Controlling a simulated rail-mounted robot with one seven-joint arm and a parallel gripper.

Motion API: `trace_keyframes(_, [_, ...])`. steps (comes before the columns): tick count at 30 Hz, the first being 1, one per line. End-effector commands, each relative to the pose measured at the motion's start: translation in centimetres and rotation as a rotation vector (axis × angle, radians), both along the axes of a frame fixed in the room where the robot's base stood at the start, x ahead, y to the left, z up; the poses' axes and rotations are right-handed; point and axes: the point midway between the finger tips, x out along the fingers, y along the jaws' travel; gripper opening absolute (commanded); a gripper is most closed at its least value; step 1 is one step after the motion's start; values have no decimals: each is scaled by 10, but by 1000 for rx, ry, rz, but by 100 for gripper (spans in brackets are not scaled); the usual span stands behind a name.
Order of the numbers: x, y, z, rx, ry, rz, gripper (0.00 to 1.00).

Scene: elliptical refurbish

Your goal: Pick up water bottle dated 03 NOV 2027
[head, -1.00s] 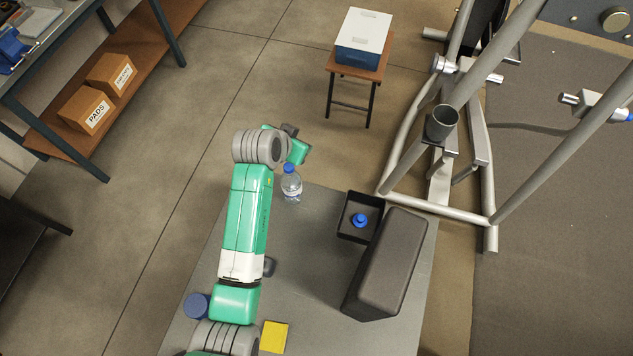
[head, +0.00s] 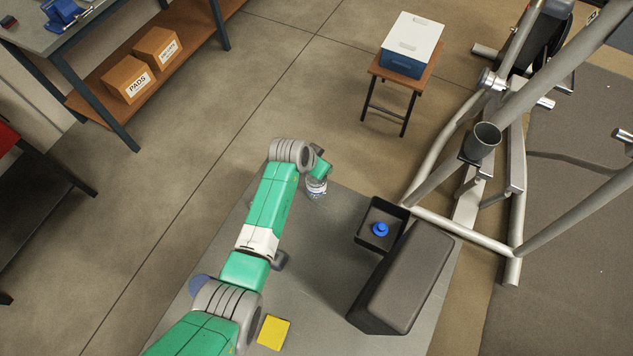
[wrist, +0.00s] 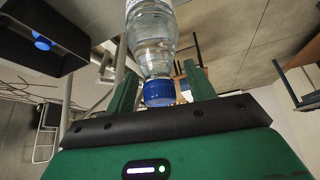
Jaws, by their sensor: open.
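A clear water bottle (head: 316,189) with a white label stands on the grey table at its far left part. Its upper part is hidden in the head view by my gripper (head: 321,168). In the wrist view, the bottle (wrist: 153,50) appears inverted, its blue cap towards my gripper. My gripper's two green fingers (wrist: 162,88) are open, one on each side of the cap, with gaps beside it. No date on the bottle can be read.
A black open bin (head: 367,238) on the table holds a blue object (head: 380,229). A large dark box (head: 405,278) stands beside it. A yellow block (head: 273,332) lies at the near side. The elliptical's frame (head: 462,235) rises beyond the table's right side.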

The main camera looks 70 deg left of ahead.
Motion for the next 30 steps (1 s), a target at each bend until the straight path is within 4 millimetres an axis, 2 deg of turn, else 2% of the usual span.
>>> trace_keyframes(6, [1,0,-1,0,-1,0,54])
trace_keyframes(8, [1,0,-1,0,-1,0,44])
trace_keyframes(12, [1,0,-1,0,-1,0,16])
trace_keyframes(15, [1,0,-1,0,0,0,0])
trace_keyframes(30, [1,1,5,2,-1,0,0])
